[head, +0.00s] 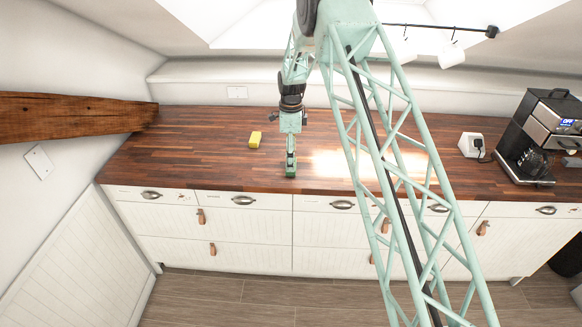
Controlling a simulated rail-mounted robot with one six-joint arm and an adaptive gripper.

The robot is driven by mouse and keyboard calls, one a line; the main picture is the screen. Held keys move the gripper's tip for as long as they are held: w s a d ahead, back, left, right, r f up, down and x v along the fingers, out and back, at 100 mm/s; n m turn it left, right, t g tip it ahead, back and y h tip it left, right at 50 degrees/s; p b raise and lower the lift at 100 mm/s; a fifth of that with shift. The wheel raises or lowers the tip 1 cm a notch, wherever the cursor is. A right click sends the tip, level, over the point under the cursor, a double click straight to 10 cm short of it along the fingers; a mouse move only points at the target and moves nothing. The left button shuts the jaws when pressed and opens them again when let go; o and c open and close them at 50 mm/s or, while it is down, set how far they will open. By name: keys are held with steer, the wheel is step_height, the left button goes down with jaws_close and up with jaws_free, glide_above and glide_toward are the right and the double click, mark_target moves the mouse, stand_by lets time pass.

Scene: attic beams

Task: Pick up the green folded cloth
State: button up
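A small dark green piece, which looks like the green folded cloth (290,174), is at the front part of the wooden countertop, left of the bright glare. My gripper (291,162) points down from above, right at the cloth. Its fingertips are at the cloth's upper side and partly cover it. The fingers look close together, but they are too small to tell whether they are shut on the cloth. I cannot tell whether the cloth rests on the counter or is just above it.
A yellow block (255,139) lies on the countertop (200,155) left of my gripper. A coffee machine (540,135) and a white socket box (470,144) stand at the right. A wooden beam (70,117) juts in from the left. The counter's left part is clear.

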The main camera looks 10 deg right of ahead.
steer(key=shift+f, duration=1.25)
steer(key=c, duration=0.9)
